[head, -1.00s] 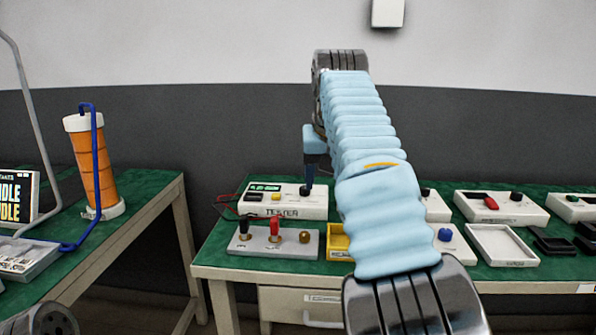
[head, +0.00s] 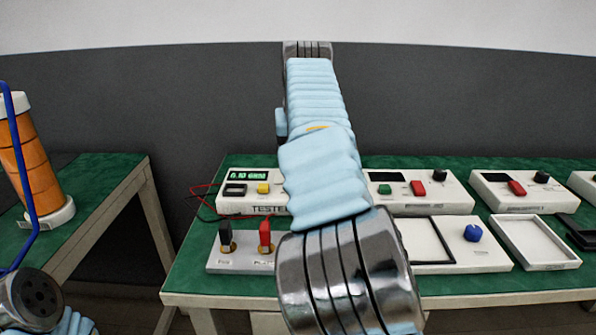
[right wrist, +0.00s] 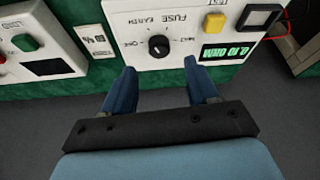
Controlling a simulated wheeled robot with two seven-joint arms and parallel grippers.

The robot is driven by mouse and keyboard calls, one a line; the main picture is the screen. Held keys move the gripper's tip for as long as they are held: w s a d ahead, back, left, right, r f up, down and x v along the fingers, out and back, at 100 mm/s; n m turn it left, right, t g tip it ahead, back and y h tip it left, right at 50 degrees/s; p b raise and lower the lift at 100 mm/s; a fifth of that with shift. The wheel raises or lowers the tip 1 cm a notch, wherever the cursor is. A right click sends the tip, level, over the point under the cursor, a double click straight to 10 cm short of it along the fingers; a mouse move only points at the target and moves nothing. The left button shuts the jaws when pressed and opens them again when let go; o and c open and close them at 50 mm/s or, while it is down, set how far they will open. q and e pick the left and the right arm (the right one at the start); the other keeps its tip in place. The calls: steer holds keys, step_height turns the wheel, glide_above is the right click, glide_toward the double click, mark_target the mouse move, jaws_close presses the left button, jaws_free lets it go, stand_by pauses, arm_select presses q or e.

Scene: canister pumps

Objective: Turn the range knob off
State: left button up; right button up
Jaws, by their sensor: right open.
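My right arm hides the knob in the head view. My right gripper (right wrist: 160,68) is open, with its two blue fingers apart on either side below the knob in that view. Nothing is between them. My left gripper is out of view.
A terminal block (head: 240,259) with black and red plugs stands in front of the tester. Other white boxes (head: 420,198), a blue-knobbed panel (head: 480,255) and an empty tray (head: 535,240) are to the right. An orange canister (head: 38,170) stands on the left bench.

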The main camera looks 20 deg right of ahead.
steer(key=x, duration=0.6)
steer(key=c, duration=1)
steer(key=shift+c, duration=0.2)
steer(key=shift+n, duration=0.4)
steer(key=n, duration=0.1)
steer(key=n+y, duration=0.1)
steer(key=n, duration=0.1)
steer(key=n+y, duration=0.1)
steer(key=n, duration=0.1)
steer(key=shift+d, duration=0.3)
steer(key=n+y, duration=0.1)
steer(key=n, duration=0.2)
steer(key=n+g+y, duration=0.1)
steer(key=n, duration=0.2)
steer(key=shift+w, duration=0.15)
steer(key=shift+g, duration=0.3)
